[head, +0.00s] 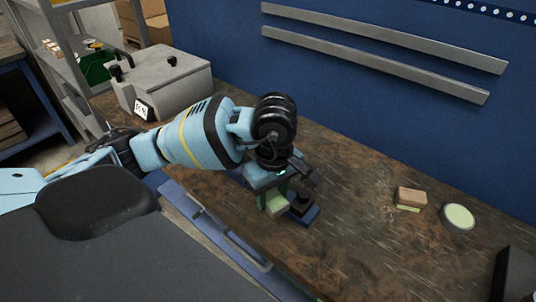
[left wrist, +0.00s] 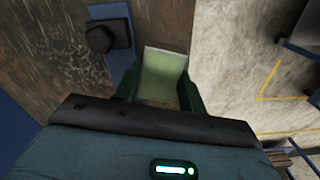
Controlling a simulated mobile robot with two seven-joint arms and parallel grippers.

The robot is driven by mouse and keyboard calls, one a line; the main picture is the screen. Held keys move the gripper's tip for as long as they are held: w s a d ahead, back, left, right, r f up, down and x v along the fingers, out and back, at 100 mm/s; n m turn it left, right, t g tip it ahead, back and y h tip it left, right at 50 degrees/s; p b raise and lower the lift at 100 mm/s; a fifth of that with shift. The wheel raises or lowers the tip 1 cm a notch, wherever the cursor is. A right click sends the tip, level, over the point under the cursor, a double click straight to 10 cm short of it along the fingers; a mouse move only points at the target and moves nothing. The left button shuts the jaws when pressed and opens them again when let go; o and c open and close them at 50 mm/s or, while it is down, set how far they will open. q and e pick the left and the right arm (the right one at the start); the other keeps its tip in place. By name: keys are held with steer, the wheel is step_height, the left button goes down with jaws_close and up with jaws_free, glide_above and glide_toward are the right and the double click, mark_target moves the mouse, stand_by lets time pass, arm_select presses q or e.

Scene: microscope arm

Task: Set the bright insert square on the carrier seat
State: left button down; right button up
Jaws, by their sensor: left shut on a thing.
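The bright insert, a pale green block (head: 276,204), is between the fingers of my left gripper (head: 273,197). In the left wrist view the same insert (left wrist: 164,72) shows its pale face between two dark green fingers (left wrist: 160,90), which are shut on it. It is over the front edge of the bench. Just right of it in the head view is a blue base with a black block (head: 303,207); the black block (left wrist: 108,37) is at upper left in the wrist view. I cannot tell whether this is the carrier seat. My right gripper is out of view.
The worn brown bench (head: 350,235) is mostly clear. A brown block with a pale green underside (head: 411,197) and a pale green disc (head: 458,216) lie to the right. A grey machine (head: 165,82) stands at the back left. A blue wall (head: 400,110) runs behind.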

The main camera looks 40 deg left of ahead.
arm_select(q)
steer(key=n, duration=0.2)
steer(key=w+n, duration=0.1)
steer(key=n, duration=0.1)
steer(key=a+n, duration=0.1)
steer(key=n, duration=0.1)
steer(key=shift+w+r, duration=0.2)
steer(key=n, duration=0.3)
steer(key=shift+w+a+n, duration=0.2)
steer(key=shift+w+n, duration=0.2)
steer(key=n, duration=0.4)
steer(key=shift+w+a+r, duration=0.1)
steer(key=shift+w+a, duration=0.25)
steer(key=shift+w, duration=0.05)
steer(key=w+a+n, duration=0.2)
steer(key=n, duration=1)
steer(key=w+a+r+n, duration=0.1)
steer(key=w+a+n, duration=0.1)
steer(key=n, duration=1.1)
steer(key=shift+w+a+r, duration=0.15)
steer(key=shift+w+a, duration=0.05)
steer(key=shift+w, duration=0.15)
